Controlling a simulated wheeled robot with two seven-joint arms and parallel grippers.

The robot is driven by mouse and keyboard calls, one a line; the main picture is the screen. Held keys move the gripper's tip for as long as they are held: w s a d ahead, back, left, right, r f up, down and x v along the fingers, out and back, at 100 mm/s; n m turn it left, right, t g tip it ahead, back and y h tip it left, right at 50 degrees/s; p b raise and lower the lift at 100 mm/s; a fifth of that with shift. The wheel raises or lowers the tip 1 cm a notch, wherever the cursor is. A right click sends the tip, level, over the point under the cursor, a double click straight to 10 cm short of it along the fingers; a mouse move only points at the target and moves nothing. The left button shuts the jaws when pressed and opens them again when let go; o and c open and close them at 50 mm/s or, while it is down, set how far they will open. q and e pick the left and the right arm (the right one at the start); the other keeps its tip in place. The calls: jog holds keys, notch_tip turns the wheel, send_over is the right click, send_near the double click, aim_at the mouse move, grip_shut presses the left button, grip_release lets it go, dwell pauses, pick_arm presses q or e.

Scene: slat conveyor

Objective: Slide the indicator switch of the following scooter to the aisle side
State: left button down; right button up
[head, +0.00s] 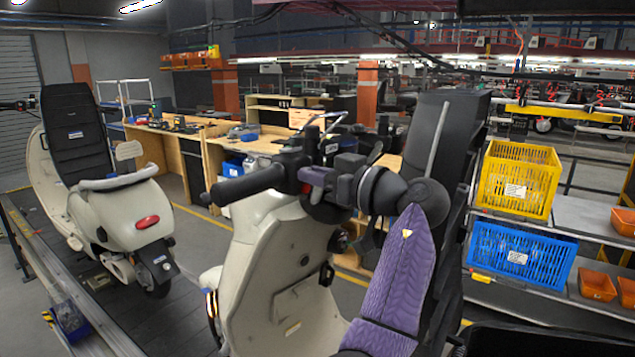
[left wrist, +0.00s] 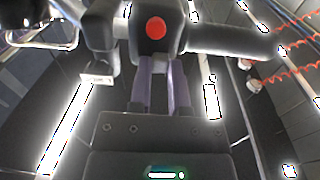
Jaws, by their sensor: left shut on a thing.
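My left gripper (head: 312,178) has purple fingers at the switch housing beside this grip. In the left wrist view the fingers (left wrist: 160,80) reach up to the housing (left wrist: 155,38), which bears a red round button (left wrist: 156,27); the grip (left wrist: 230,41) extends to the right. The gripper is shut on the indicator switch, which the fingers and housing hide. My right gripper is not in view.
Another cream scooter (head: 120,215) stands ahead on the conveyor at the left. Brake levers and cables rise just behind the handlebar. A rack at the right holds a yellow crate (head: 517,178) and a blue crate (head: 520,255). Wooden workbenches (head: 195,150) stand behind.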

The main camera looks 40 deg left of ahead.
pick_arm(q)
jog(key=shift+s, duration=0.15)
jog(key=c, duration=1)
grip_release()
jog(key=o, duration=0.4)
jog(key=shift+s, duration=0.25)
jog(key=shift+o, duration=0.2)
jog(key=shift+w, duration=0.1)
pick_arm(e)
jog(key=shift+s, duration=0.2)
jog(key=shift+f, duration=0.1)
pick_arm(q)
jog(key=d+b, duration=0.3)
jog(key=d, duration=0.7)
jog(key=shift+w, duration=0.2)
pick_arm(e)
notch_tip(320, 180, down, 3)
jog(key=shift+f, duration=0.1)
